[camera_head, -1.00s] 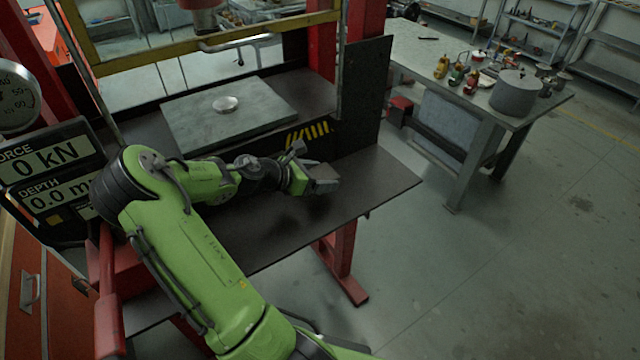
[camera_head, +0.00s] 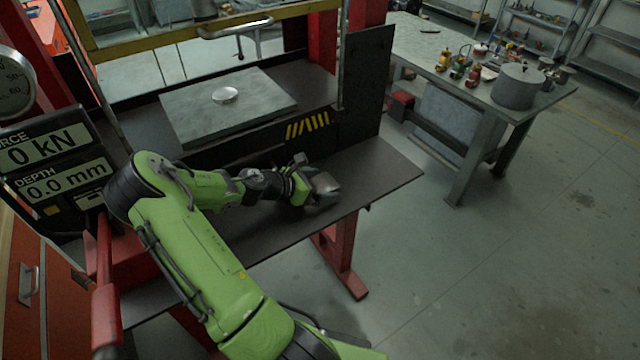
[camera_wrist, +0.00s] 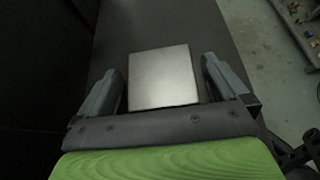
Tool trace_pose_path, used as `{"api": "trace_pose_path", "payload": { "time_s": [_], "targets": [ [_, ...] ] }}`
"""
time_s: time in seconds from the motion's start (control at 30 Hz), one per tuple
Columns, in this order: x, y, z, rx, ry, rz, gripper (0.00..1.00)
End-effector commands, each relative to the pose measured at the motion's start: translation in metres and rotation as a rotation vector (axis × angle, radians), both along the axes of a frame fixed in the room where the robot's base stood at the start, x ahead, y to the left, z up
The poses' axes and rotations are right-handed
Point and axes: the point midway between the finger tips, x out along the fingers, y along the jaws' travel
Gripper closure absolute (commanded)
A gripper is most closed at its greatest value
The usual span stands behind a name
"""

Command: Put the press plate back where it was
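The plate, a square of pale bare metal (camera_wrist: 163,78), shows in the wrist view between my two fingers, with narrow dark gaps at its sides. It appears to lie flat on the dark shelf. My gripper (camera_head: 324,189) is low over the right part of the press's front shelf; its spread fingers also show in the wrist view (camera_wrist: 165,85). In the head view my gripper largely hides the plate. The press bed, a grey square block (camera_head: 190,122), stands behind and left of my gripper with a small round metal disc (camera_head: 225,95) on top.
The dark shelf (camera_head: 385,170) has bare room right of my gripper. A dark upright panel (camera_head: 368,95) and red post stand behind it. A display (camera_head: 50,165) reads 0 kN and 0.0 mm. A workbench with a pot (camera_head: 518,86) and bottles stands right.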

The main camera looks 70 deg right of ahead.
Motion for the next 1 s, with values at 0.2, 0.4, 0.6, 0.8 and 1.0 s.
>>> {"api": "trace_pose_path", "payload": {
  "time_s": [0.2, 0.4, 0.6, 0.8, 1.0],
  "targets": [
    [0.000, 0.000, 0.002, -0.001, -0.001, 0.000, 0.00],
    [0.021, 0.022, 0.020, 0.000, -0.003, 0.006, 0.00],
    [0.053, 0.058, 0.046, 0.001, -0.002, 0.005, 0.00],
    [0.068, 0.077, 0.059, 0.000, 0.000, 0.001, 0.00],
    [0.070, 0.080, 0.060, 0.000, 0.000, -0.001, 0.00]
  ]
}}
